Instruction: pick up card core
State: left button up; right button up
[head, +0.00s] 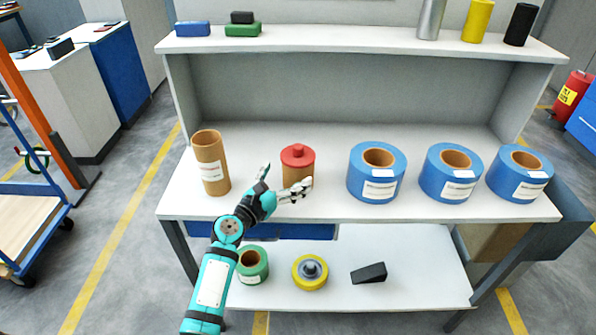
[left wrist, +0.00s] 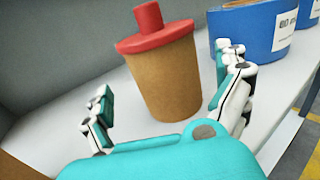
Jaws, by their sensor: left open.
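A brown card core with a red flanged plug (head: 298,166) in its top stands upright on the white bench top, left of centre. It fills the middle of the left wrist view (left wrist: 165,75). A taller, plain brown card core (head: 211,165) with a white label stands upright to its left. My left gripper (head: 284,181) is open and empty at the near side of the red-plugged core. In the left wrist view its fingers (left wrist: 168,90) are spread on either side of that core, with bench showing between. My right gripper is in neither view.
Three blue rolls (head: 376,172) stand in a row to the right on the bench. The lower shelf holds a green roll (head: 252,264), a yellow roll (head: 310,272) and a black wedge-shaped object (head: 369,273). An upper shelf (head: 330,36) runs along the back.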

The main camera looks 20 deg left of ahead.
pick_arm(q)
jog(key=x, duration=0.5)
jog(key=shift+d, duration=0.2)
jog(key=shift+s+r, duration=0.1)
jog(key=c, duration=1.4)
